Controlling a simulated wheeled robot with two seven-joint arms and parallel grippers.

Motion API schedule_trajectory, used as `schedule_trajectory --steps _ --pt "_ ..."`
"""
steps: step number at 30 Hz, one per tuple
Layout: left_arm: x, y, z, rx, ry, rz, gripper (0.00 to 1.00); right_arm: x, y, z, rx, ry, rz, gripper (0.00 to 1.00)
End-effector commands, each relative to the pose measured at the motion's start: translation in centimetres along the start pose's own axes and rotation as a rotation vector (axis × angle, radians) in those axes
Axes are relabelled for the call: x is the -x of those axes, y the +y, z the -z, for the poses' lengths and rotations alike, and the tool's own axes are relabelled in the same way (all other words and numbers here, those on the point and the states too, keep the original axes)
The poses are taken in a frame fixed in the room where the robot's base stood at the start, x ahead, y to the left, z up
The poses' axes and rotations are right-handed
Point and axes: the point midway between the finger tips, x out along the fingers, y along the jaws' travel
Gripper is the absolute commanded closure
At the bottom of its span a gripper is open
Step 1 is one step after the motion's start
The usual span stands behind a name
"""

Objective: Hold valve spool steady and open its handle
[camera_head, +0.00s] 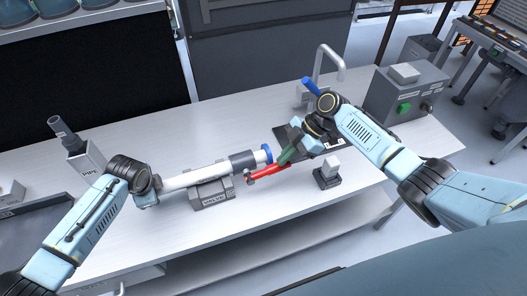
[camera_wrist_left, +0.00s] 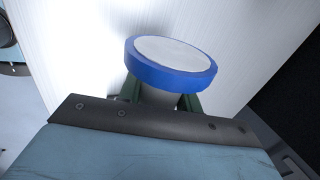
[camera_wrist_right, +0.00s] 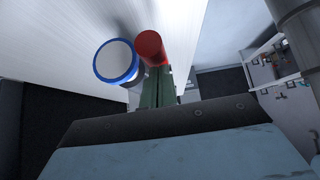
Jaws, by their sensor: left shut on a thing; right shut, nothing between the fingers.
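The valve spool (camera_head: 190,178) is a white pipe with a grey section and a blue-rimmed right end. It lies across a grey block marked VALVE (camera_head: 212,193). My left gripper (camera_head: 153,187) is shut on its left end. The left wrist view shows a blue-rimmed white end face (camera_wrist_left: 172,55) at the green fingers (camera_wrist_left: 163,97). The red handle (camera_head: 265,171) slants out in front of the spool's right end. My right gripper (camera_head: 287,157) is shut and empty, its green fingertips at the handle's outer end. The right wrist view shows the handle (camera_wrist_right: 150,47) just beyond the fingertips; contact is unclear.
A grey holder marked PIPE (camera_head: 86,160) stands at the left with a dark tube in it. A small pale block on a dark base (camera_head: 328,173) stands right of the handle. A grey box with a green button (camera_head: 405,95) sits at the back right. The front tabletop is clear.

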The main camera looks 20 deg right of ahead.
Motion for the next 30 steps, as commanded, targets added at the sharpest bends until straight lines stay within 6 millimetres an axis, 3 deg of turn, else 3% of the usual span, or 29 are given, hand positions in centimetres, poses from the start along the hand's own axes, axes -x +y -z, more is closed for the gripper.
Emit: schedule_trajectory --steps 11,17,22,30 --pt "-0.1 0.0 0.0 0.004 0.001 -0.001 1.0 -0.3 -0.2 -0.6 -0.003 -0.008 0.005 1.0" --pt "-0.1 0.1 -0.1 0.004 -0.001 -0.001 1.0 0.4 -0.1 0.2 0.001 -0.007 0.002 1.0" --pt "-0.1 0.1 -0.1 0.002 -0.002 -0.002 1.0 2.7 -0.1 2.5 0.005 -0.007 0.0 1.0" --pt "-0.1 0.1 -0.1 0.001 -0.004 -0.002 1.0 9.0 0.0 2.5 0.0 -0.009 0.0 1.0"
